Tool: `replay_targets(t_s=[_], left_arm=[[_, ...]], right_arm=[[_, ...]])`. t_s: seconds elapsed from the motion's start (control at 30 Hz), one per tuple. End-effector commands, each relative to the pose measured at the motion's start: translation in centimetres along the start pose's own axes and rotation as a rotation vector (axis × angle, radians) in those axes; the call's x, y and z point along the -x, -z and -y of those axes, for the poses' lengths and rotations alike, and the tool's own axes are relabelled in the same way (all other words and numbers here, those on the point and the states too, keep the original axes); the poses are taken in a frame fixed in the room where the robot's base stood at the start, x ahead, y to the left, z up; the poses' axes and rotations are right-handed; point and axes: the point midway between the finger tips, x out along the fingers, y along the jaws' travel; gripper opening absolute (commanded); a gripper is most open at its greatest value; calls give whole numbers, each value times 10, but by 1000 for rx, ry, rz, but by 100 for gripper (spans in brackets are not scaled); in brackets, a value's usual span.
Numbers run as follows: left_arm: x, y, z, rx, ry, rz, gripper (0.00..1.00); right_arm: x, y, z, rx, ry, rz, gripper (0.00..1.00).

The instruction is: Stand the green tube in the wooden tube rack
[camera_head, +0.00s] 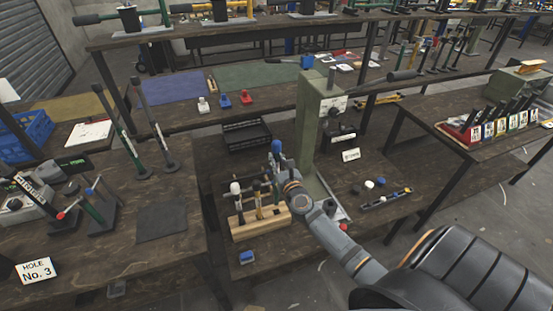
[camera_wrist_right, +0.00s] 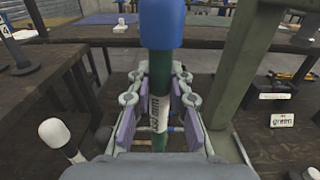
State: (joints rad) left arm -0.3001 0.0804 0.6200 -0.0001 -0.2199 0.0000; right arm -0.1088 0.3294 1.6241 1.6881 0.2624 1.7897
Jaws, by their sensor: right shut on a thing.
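My right gripper (camera_head: 279,172) is shut on the green tube, whose blue cap (camera_head: 276,147) sticks up above the fingers. In the right wrist view the green tube (camera_wrist_right: 158,70) stands roughly upright between the two purple-padded fingers (camera_wrist_right: 159,125), with a white printed label low on it. The wooden tube rack (camera_head: 262,225) stands on the table just below and to the left of the gripper and holds tubes, one white-capped (camera_head: 235,188). The tube's lower end is hidden by the gripper and neighbouring tubes, so I cannot tell whether it touches the rack. My left gripper is not in view.
A green press column (camera_head: 310,130) rises close to the right of the gripper. A small blue object (camera_head: 247,257) lies in front of the rack. A black tray (camera_head: 247,135) is behind.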

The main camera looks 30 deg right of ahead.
Motion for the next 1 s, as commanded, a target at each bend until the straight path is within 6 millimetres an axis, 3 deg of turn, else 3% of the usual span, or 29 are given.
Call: replay_targets(t_s=[0.4,1.0], left_arm=[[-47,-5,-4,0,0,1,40],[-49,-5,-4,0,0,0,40]], right_arm=[[0,47,0,0,0,1,0],[0,50,0,0,0,1,0]])
